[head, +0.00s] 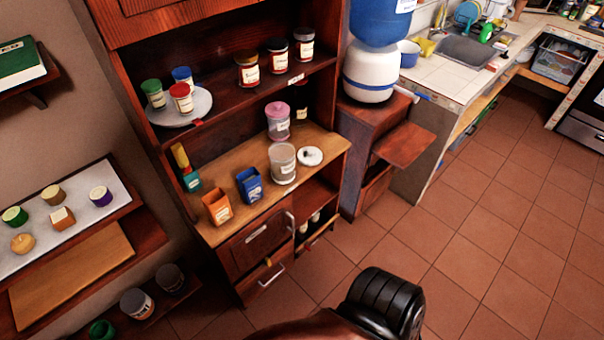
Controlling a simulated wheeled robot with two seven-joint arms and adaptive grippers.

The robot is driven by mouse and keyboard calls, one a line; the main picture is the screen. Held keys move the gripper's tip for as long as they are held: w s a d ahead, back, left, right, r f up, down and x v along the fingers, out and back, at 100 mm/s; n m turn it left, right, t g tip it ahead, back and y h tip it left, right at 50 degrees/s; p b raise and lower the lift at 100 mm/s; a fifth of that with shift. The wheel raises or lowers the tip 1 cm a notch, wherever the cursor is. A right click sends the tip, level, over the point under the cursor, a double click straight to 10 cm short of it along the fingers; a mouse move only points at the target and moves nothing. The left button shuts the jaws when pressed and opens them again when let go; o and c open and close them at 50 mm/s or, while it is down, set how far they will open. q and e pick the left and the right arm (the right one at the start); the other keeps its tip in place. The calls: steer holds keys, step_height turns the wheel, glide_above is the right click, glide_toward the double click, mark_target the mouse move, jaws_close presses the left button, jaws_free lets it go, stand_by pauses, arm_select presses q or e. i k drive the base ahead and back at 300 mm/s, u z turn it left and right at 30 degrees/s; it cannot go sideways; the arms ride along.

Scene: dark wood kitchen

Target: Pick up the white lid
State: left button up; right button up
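The white lid (311,156) lies on the light wooden counter of the dark wood cabinet, near its right end. It is round, with a small dark mark in the middle that looks like a knob. A clear, lidless-looking jar (283,166) with a label stands just left of it. A similar jar with a pink lid (278,107) stands behind, toward the back left. Neither of my grippers is in view, and nothing covers the lid.
A blue container (249,186) and an orange container (217,206) stand left on the counter (262,221). Jars and a plate (205,105) occupy the shelf above. A brown and black object (384,303), unclear what, is at bottom center. Tiled floor (470,240) is open to the right.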

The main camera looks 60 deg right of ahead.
mark_target(308, 156)
steer(key=z, duration=1.65)
